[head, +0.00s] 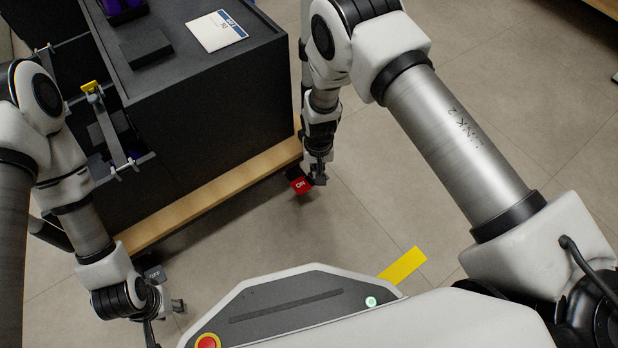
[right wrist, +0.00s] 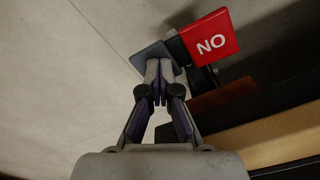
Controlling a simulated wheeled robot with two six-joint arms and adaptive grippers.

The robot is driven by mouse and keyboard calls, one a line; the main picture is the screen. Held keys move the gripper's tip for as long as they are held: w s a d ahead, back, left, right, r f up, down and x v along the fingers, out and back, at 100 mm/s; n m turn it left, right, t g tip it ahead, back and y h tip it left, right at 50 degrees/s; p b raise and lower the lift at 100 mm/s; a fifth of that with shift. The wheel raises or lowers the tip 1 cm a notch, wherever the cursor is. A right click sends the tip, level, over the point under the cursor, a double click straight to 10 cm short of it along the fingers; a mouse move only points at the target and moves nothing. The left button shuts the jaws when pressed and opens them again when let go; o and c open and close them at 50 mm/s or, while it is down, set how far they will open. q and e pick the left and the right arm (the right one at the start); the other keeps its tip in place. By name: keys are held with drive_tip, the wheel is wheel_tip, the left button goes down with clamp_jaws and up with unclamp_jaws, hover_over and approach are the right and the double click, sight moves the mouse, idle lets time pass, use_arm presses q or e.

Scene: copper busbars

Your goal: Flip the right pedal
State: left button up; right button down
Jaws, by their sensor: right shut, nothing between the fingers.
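The right pedal (head: 299,185) is red with white "ON" lettering and sits low at the right end of the black cabinet's wooden base. It also shows in the right wrist view (right wrist: 211,40), where it appears tilted beside a dark grey plate (right wrist: 150,56). My right gripper (head: 319,181) points down just right of the red pedal. In the right wrist view its fingertips (right wrist: 159,66) are together and empty, close to the pedal; I cannot tell whether they touch it. A dark left pedal (head: 154,274) is partly hidden by my left gripper (head: 166,320), whose fingers are spread and empty.
The black cabinet (head: 215,110) stands on a wooden base (head: 215,198). A paper card (head: 216,31) and a black block (head: 146,47) lie on its top. A grey bar with a yellow tip (head: 108,125) is on its left side. A yellow strip (head: 403,266) marks the open tiled floor.

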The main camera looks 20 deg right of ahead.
drive_tip(key=shift+s+f, duration=0.1)
wheel_tip(320, 180, up, 7)
drive_tip(key=p, duration=0.7)
idle(0.4)
